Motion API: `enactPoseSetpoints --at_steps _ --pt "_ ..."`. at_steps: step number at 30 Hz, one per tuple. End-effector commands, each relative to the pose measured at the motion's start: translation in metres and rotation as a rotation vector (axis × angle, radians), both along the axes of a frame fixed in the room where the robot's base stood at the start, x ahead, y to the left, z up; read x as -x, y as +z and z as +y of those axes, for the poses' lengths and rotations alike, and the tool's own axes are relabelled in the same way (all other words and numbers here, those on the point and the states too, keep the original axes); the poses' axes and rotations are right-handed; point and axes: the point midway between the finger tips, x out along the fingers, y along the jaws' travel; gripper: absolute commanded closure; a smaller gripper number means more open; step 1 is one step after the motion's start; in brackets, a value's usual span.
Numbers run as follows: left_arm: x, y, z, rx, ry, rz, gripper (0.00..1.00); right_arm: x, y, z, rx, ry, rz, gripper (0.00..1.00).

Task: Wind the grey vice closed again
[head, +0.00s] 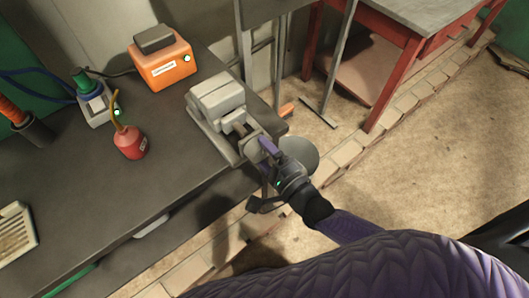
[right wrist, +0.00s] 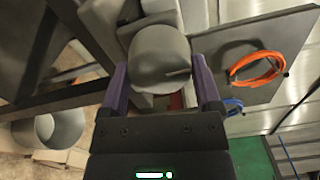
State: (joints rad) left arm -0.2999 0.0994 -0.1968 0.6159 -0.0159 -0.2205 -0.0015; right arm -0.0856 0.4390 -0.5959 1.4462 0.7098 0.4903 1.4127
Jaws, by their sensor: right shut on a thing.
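The grey vice (head: 216,98) is fixed at the right edge of the dark workbench, with its screw end pointing towards my right gripper. My right gripper (head: 266,158) is at that screw end, past the bench edge. In the right wrist view its two purple fingers stand either side of the vice's rounded grey screw end (right wrist: 160,58) and are shut on it. The vice's handle bar is mostly hidden by the gripper. I cannot tell how wide the gap between the vice jaws is. My left gripper is not in view.
A red oil can (head: 130,142), an orange box (head: 162,62) and a green-topped device (head: 92,98) stand on the workbench (head: 90,200). A grey bucket (head: 303,150) stands below, beyond my gripper. A red-legged table (head: 410,25) is at the back right. The floor to the right is open.

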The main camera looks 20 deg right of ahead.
Motion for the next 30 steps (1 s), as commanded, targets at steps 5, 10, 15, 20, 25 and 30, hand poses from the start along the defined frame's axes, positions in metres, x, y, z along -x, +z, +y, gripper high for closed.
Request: enactPoseSetpoints --at_steps 5,10,15,20,25,30 --pt "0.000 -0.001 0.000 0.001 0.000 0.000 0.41 0.000 -0.001 0.000 -0.016 0.001 0.009 0.77" --pt "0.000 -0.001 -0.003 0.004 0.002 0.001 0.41 0.000 -0.001 0.000 -0.019 0.001 0.010 0.77" --pt "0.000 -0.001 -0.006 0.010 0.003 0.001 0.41 0.000 -0.001 0.000 -0.019 0.001 0.010 0.77" --pt "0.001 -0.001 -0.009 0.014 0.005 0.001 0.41 0.000 -0.001 0.000 -0.018 0.000 0.009 0.00" --pt "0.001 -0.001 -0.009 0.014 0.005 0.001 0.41 0.000 0.000 0.000 -0.018 0.000 0.007 0.00" --pt "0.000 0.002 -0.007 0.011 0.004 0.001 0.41 0.018 -0.001 -0.007 -0.016 0.001 0.011 0.00"
